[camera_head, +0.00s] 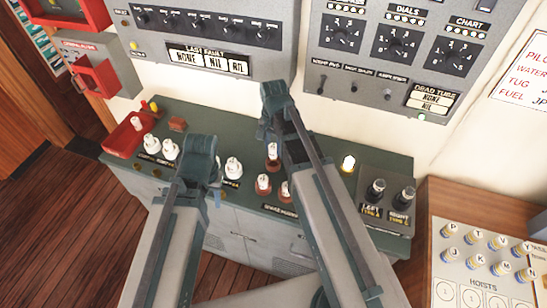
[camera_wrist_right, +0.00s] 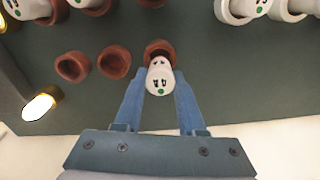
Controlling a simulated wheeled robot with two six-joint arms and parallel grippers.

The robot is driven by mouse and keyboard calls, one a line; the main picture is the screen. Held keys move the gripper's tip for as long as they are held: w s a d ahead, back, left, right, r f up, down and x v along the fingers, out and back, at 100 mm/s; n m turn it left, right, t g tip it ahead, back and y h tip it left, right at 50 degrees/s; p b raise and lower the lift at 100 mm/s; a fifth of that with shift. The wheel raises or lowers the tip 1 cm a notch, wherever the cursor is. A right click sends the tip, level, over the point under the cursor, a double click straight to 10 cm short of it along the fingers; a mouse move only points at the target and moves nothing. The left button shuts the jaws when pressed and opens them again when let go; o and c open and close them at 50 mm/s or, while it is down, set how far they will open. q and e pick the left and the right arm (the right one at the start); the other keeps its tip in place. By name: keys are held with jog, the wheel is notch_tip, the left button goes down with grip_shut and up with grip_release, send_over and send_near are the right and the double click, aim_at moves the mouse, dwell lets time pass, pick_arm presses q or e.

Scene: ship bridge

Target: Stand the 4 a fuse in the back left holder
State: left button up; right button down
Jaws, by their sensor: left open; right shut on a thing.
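A white fuse with black marks, too small to read, and a green dot (camera_wrist_right: 160,78) is between the fingers of my right gripper (camera_wrist_right: 158,92), which is shut on it. The fuse is at a brown ring holder (camera_wrist_right: 159,47), the back left one; I cannot tell if it is fully seated. The fuse also shows in the head view (camera_head: 273,151), below my right gripper (camera_head: 268,130). Two empty brown holders (camera_wrist_right: 114,62) (camera_wrist_right: 73,66) are beside it in the right wrist view; my right arm hides them in the head view. My left gripper (camera_head: 212,175) is open over the counter, left of the right one.
Fuses stand in front brown holders (camera_head: 264,184) (camera_head: 286,190). White-based fuses (camera_head: 233,168) (camera_head: 169,149) stand further left. A red tray (camera_head: 122,141) is at the counter's left end. A glowing lamp (camera_head: 348,163) and two dark knobs (camera_head: 376,190) (camera_head: 404,198) are on the right.

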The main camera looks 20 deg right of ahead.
aim_at(274, 154)
jog(key=shift+f+b, duration=1.8)
jog(key=shift+f+b, duration=0.35)
jog(key=c, duration=0.5)
grip_release()
jog(key=shift+r, duration=0.1)
